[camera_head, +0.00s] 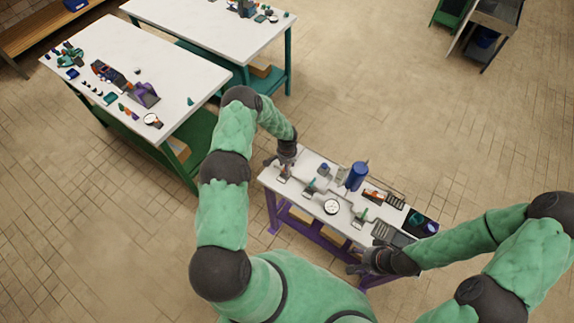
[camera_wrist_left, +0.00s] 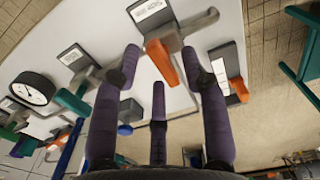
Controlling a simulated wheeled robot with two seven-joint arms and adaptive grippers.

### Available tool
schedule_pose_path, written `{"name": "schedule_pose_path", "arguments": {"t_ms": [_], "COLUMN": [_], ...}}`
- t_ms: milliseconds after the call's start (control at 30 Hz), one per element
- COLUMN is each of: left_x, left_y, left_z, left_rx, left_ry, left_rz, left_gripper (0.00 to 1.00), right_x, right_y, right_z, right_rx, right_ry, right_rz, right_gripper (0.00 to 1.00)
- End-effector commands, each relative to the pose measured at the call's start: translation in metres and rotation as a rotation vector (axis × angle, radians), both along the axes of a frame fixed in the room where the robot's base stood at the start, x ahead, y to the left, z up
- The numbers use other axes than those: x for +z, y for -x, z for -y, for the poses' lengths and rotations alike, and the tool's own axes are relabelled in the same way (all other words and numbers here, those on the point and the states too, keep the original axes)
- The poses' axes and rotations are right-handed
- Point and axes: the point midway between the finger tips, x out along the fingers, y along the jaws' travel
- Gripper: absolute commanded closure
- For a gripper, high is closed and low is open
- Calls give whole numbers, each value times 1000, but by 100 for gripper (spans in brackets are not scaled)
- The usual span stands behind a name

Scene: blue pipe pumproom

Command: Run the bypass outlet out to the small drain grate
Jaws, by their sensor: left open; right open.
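Pipe parts stand on the small white table (camera_head: 318,168). I cannot tell which is the bypass outlet. Two slatted grates lie at the table's right: one farther back (camera_head: 396,201) and one nearer (camera_head: 382,231); which is the small drain grate is unclear. My left gripper (camera_head: 284,168) is over the table's left end. In the left wrist view its purple fingers (camera_wrist_left: 160,62) are open, with an orange lever (camera_wrist_left: 162,62) on a grey pipe piece (camera_wrist_left: 178,38) showing between them. My right gripper (camera_head: 358,262) is open at the table's front edge, near the nearer grate.
A blue cylinder (camera_head: 357,176), a round gauge (camera_head: 331,206), green-handled parts (camera_head: 310,184) and an orange part (camera_head: 373,195) crowd the table. A dark bin (camera_head: 422,223) is at its right end. Two larger tables (camera_head: 128,70) (camera_head: 205,22) stand behind left.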

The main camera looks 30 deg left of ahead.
Motion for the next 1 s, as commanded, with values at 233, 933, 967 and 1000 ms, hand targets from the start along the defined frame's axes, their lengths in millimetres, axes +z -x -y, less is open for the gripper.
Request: {"name": "schedule_pose_path", "arguments": {"t_ms": [233,933,967,1000], "left_x": [0,-4,-4,-5], "left_y": [0,-2,-3,-3], "left_z": [0,-1,-1,-1], "left_rx": [0,161,184,217], "left_ry": [0,-2,-2,-2], "left_rz": [0,2,4,4], "left_gripper": [84,100,100,100], "right_x": [0,-36,-40,-47], "right_y": [0,0,0,0], "right_z": [0,0,0,0], "right_rx": [0,0,0,0], "right_ry": [0,0,0,0], "right_rz": [0,0,0,0], "right_gripper": [34,34,34,34]}}
